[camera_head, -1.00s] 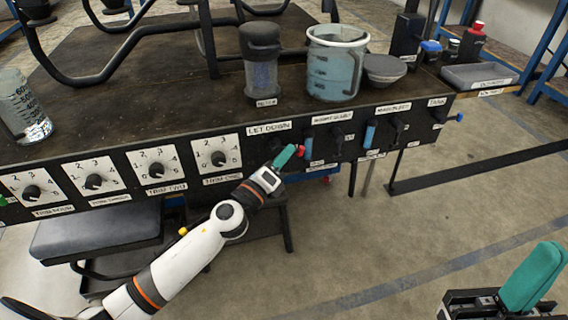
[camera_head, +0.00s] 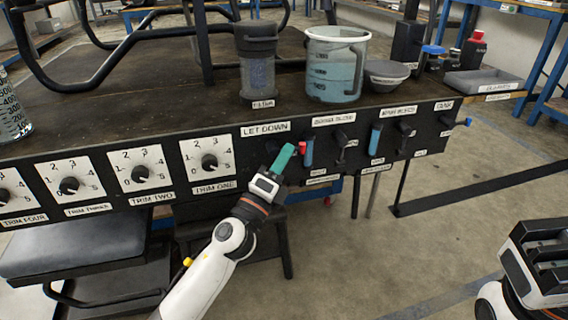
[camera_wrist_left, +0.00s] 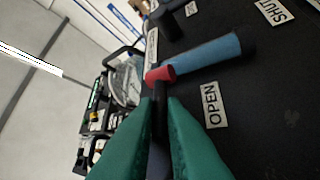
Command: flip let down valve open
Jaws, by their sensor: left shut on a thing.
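The LET DOWN label (camera_head: 265,129) is on the dark front panel, above my left gripper (camera_head: 284,158). The valve there has a dark lever with a red end (camera_head: 302,147); its pivot is hidden behind my gripper. In the left wrist view the dark lever runs between my green fingers (camera_wrist_left: 160,125), which are shut on it, and its red end (camera_wrist_left: 160,73) sticks out past them. A white OPEN label (camera_wrist_left: 211,106) is to the right of the fingers there. My right gripper (camera_head: 540,262) is at the lower right, away from the panel; its fingers are unclear.
A blue handle (camera_head: 309,152) sits close to the red end, with a black handle (camera_head: 341,145) beyond. Dials, including the TRIM ONE dial (camera_head: 209,162), line the panel's left. A measuring jug (camera_head: 335,75) and a dark-lidded cup (camera_head: 258,75) stand above. Floor at the right is open.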

